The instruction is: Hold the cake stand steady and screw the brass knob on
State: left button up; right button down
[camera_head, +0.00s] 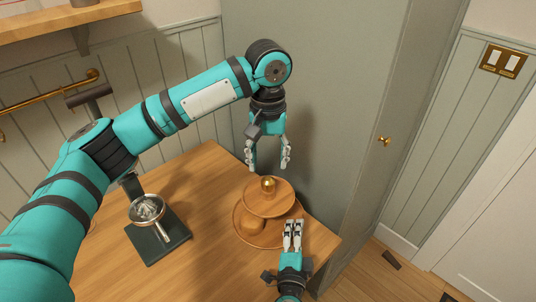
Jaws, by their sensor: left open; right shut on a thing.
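The wooden cake stand (250,233) has two round tiers and stands near the table's right corner. The brass knob (268,184) sits upright at the middle of its upper tier; how far it is threaded on cannot be seen. My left gripper (268,164) points down just above the knob, open, with its fingers apart on either side and nothing between them. My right gripper (293,226) comes from the front and is shut on the stand's right front edge. Its fingers hide that part of the stand, so the exact contact cannot be seen.
A metal juicer-like device (148,208) on a dark base (160,240) stands left on the wooden table (196,178). A tall grey-green cabinet (325,100) rises close behind the stand. A shelf (50,22) and brass rail (50,103) are on the left wall.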

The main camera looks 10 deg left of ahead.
aim_at(268, 179)
pick_arm(q)
jog(key=n, duration=0.4)
jog(key=shift+r, duration=0.15)
pick_arm(e)
jog(key=shift+f, duration=0.25)
pick_arm(q)
jog(key=n, duration=0.5)
jog(key=shift+r+n, duration=0.15)
jog(key=shift+n, duration=0.25)
jog(key=shift+f, duration=4.05)
